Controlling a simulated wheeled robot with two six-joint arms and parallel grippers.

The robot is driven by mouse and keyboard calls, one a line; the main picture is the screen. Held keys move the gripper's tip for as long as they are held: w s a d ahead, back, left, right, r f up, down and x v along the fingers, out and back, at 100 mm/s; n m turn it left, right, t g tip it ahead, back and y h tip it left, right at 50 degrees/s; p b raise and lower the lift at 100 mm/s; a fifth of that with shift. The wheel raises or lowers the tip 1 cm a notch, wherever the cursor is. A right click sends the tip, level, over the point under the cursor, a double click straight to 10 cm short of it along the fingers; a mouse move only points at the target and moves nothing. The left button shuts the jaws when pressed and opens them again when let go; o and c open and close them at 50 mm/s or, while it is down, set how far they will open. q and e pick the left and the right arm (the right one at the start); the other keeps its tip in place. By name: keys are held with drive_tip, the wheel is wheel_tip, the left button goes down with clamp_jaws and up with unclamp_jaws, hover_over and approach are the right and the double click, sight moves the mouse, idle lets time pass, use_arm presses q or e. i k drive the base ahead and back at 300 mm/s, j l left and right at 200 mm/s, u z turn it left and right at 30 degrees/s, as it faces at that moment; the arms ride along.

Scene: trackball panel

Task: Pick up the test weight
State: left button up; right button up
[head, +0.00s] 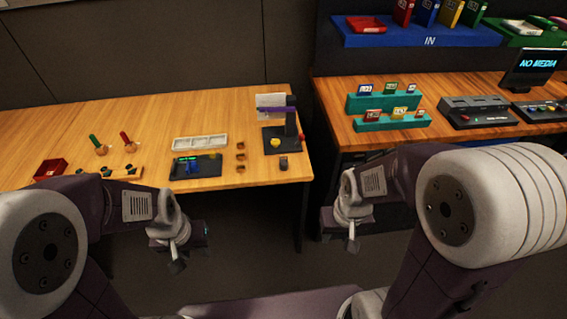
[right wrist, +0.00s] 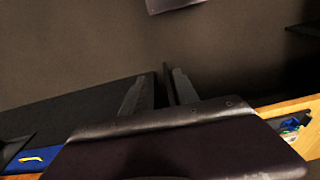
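I cannot tell for sure which thing is the test weight. A small dark piece (head: 283,162) stands near the right end of the left wooden table, in front of a dark stand (head: 291,125) with a purple bar and a yellow knob. My left gripper (head: 177,264) hangs in front of that table, apart from everything on it; its fingers are too small to read. My right gripper (head: 352,244) hangs before the gap between the tables, touching nothing. In the right wrist view its fingers (right wrist: 160,82) show a narrow gap with nothing between them.
The left table (head: 60,125) holds a white tray (head: 200,142), a dark panel (head: 195,166), brown blocks (head: 240,157), a red box (head: 50,168) and red and green handles. The right table (head: 335,95) holds teal racks (head: 385,102) and a dark console (head: 477,112). A floor gap separates the tables.

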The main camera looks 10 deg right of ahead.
sight(284, 163)
drive_tip(key=i+l+u, duration=0.25)
drive_tip(key=i, duration=0.25)
drive_tip(key=i+l+u, duration=0.3)
drive_tip(key=i+l, duration=0.15)
drive_tip(key=i, duration=0.05)
